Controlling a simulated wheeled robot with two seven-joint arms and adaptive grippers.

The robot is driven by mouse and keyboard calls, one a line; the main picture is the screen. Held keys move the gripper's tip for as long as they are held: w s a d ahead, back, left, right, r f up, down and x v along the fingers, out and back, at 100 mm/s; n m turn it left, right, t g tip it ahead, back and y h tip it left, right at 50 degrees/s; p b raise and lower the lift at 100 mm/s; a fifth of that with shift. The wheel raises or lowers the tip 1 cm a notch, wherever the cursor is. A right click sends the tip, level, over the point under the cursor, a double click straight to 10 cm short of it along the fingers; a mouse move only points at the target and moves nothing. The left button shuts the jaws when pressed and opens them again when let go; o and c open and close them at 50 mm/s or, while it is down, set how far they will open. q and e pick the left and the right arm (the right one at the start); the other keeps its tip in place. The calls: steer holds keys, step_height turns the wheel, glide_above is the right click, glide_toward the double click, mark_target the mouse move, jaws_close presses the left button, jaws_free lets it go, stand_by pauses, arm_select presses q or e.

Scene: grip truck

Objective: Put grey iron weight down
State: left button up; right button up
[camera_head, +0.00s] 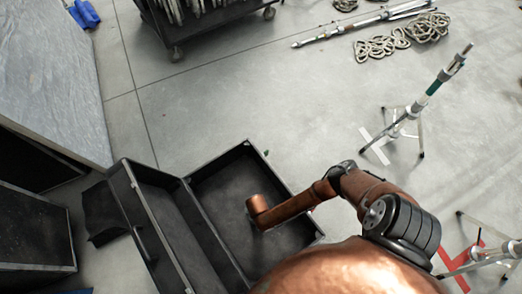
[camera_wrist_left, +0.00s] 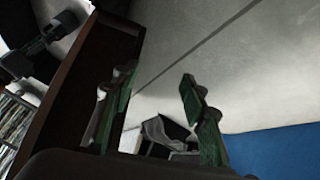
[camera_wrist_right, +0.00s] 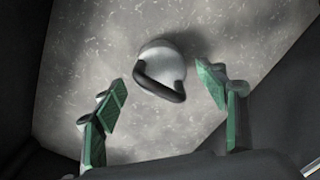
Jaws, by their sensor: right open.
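The grey iron weight (camera_wrist_right: 163,57) is round with a dark curved handle (camera_wrist_right: 160,88). In the right wrist view it sits on a grey speckled surface between dark walls, just beyond my right fingertips. My right gripper (camera_wrist_right: 161,82) is open, with one green-padded finger on each side of the handle and gaps to both. In the head view my right arm reaches down into the open black case (camera_head: 245,145); the weight and right gripper are hidden there. My left gripper (camera_wrist_left: 157,79) is open and empty in the left wrist view.
Tripod stands (camera_head: 405,115) stand on the concrete floor at the right. Coiled rope (camera_head: 380,46) and a long pole (camera_head: 340,35) lie at the back. A wheeled cart (camera_head: 200,22) is at the top left. Floor between case and cart is clear.

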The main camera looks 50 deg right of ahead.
step_height(320, 180, up, 7)
steer(key=p, duration=0.3)
steer(key=shift+r+p, duration=0.2)
steer(key=shift+p, duration=0.2)
arm_select(q)
steer(key=s+a+r+g+y, duration=0.1)
steer(key=s+a+r+g, duration=0.2)
steer(key=s+r, duration=0.3)
steer(key=shift+a+r+g, duration=0.4)
steer(key=shift+a+r, duration=0.2)
steer(key=shift+r, duration=0.1)
arm_select(e)
steer(key=shift+r, duration=0.25)
steer(key=s+a+r+y, duration=0.2)
steer(key=s+a+r, duration=0.1)
steer(key=s+a, duration=0.35)
steer(key=s+a+r+y, duration=0.2)
steer(key=s+a+r, duration=0.1)
steer(key=s+a, duration=0.4)
steer(key=s+d+r+m+t+h, duration=0.1)
steer(key=s+d+r+m, duration=0.1)
steer(key=s+d+r, duration=0.3)
steer(key=s+d+r+m+t+h, duration=0.1)
steer(key=s+d+r+m, duration=0.2)
steer(key=d, duration=0.8)
steer(key=s+r, duration=0.2)
steer(key=s, duration=0.2)
steer(key=shift+d+r, duration=0.2)
steer(key=shift+d, duration=0.1)
